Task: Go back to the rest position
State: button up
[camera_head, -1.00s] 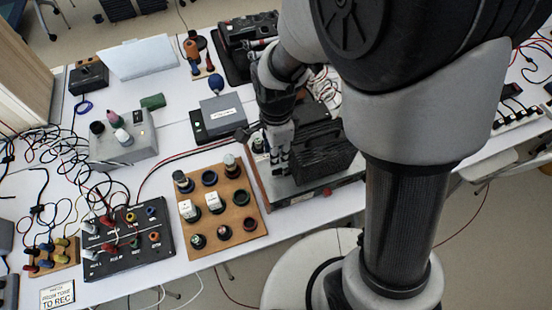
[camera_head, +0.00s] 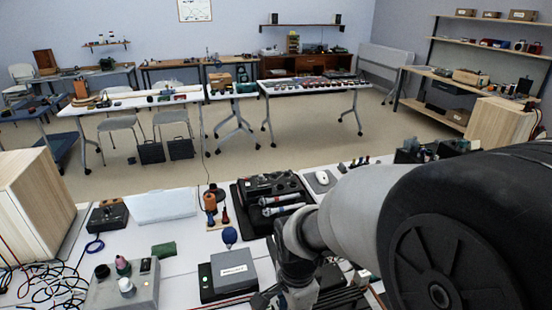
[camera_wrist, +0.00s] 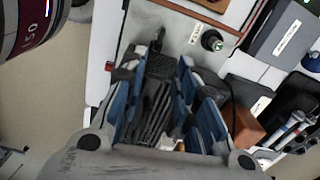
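My gripper (camera_wrist: 160,72) shows in the wrist view with its two blue-padded fingers spread apart. A black ribbed box (camera_wrist: 157,108) lies between and beyond the fingers; I cannot tell whether they touch it. In the head view, my arm comes from the right and bends down, with the wrist end (camera_head: 297,292) at the bottom edge. The fingertips are cut off or hidden there.
The white table holds a grey box with a label (camera_head: 235,270), a black tray with silver cylinders (camera_head: 275,200), a screwdriver stand (camera_head: 213,207) and tangled cables (camera_head: 45,280). A wooden cabinet (camera_head: 35,205) stands left. Open floor (camera_head: 300,150) lies beyond, before other tables.

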jog(key=s+d+r+n+t, duration=0.4)
jog(key=s+d+r+n, duration=0.6)
jog(key=s+r+n, duration=0.3)
notch_tip(320, 180, up, 3)
jog(key=shift+s+f+n, duration=0.2)
jog(key=shift+s+n, duration=0.1)
jog(key=shift+d, duration=0.1)
